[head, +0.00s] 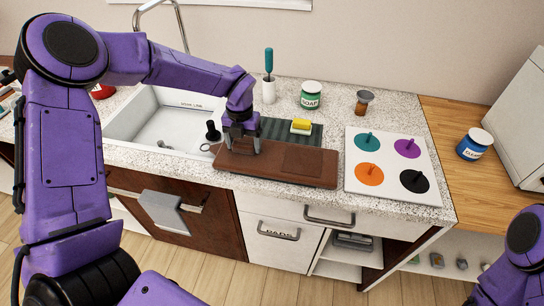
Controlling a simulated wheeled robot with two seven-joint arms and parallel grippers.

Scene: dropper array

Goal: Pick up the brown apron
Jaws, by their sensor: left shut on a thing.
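The brown apron (300,166) lies as a flat, folded slab with a darker patch on the counter, in front of the dark green ribbed mat (277,130). A thin dark loop shows at its left end. My left gripper (243,150) points down over the apron's left part and is shut on it. The jaws hide the exact spot of the grip. I cannot see clear space under the apron. Only a purple part of my right arm shows at the lower right; its gripper is out of view.
A white sink (128,118) lies left. A yellow sponge (301,124), a green soap jar (311,95) and a teal-handled brush (268,62) stand behind. A white board with coloured knobbed discs (391,184) is close on the right. A blue jar (474,145) stands on wood.

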